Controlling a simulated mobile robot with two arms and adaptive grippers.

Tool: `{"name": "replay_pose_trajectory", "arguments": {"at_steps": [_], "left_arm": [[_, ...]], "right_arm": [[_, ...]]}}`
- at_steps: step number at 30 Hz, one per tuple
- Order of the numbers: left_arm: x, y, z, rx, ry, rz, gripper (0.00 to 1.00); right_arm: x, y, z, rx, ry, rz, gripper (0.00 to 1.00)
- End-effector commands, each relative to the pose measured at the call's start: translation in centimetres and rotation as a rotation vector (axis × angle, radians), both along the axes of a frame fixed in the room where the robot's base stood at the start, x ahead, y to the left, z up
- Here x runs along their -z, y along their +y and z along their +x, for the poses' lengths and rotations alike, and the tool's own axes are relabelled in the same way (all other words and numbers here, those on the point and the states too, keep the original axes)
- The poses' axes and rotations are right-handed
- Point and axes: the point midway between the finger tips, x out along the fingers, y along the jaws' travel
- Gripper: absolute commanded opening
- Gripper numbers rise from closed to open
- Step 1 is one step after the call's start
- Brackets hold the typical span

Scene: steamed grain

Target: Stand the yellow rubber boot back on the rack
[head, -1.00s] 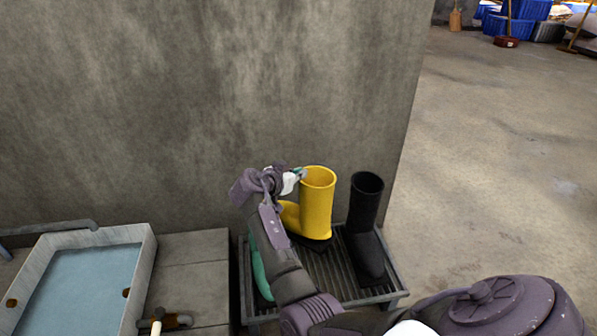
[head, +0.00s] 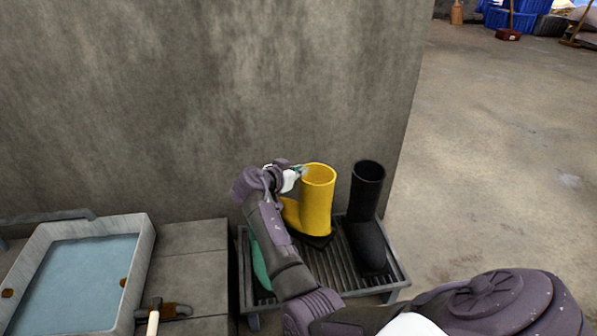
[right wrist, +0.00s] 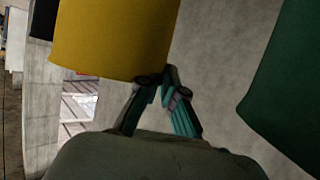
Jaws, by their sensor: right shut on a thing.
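The yellow rubber boot (head: 318,205) is upright over the back of the slatted metal rack (head: 397,268). I cannot tell whether its dark sole touches the slats. My right gripper (head: 300,172) is shut on the left side of the boot's top rim. In the right wrist view the boot (right wrist: 115,38) fills the upper left, with the closed fingers (right wrist: 160,88) at its edge. The lower part of the boot is outside that view. My left gripper is not in view.
A black boot (head: 368,190) stands on the rack's right side. A green boot (head: 260,265) is at the rack's left, partly hidden by my right arm. The concrete wall (head: 200,100) is close behind. A water basin (head: 145,240) is at the left.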

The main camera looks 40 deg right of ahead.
Motion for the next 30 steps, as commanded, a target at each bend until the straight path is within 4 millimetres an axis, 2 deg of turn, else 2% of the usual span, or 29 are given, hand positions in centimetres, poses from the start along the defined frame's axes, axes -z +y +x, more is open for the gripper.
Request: {"name": "replay_pose_trajectory", "arguments": {"at_steps": [11, 15, 17, 18, 26, 30], "left_arm": [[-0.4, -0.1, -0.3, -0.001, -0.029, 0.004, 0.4], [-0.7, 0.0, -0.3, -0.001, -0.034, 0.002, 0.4], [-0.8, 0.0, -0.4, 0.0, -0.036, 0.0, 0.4], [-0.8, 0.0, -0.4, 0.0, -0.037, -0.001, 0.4], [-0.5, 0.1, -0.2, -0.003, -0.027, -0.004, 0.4], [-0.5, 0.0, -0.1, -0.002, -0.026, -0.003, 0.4]], "right_arm": [[0.6, 0.0, 0.1, 0.0, -0.004, -0.004, 0.0], [0.5, 0.0, 0.1, 0.0, -0.003, -0.003, 0.24], [0.5, 0.0, 0.0, 0.0, -0.003, -0.003, 0.34], [0.6, 0.0, 0.0, -0.001, -0.002, -0.002, 0.35], [1.0, 0.1, -0.1, 0.0, 0.003, 0.003, 0.35], [0.6, 0.9, -0.2, -0.001, 0.001, 0.003, 0.35]]}}
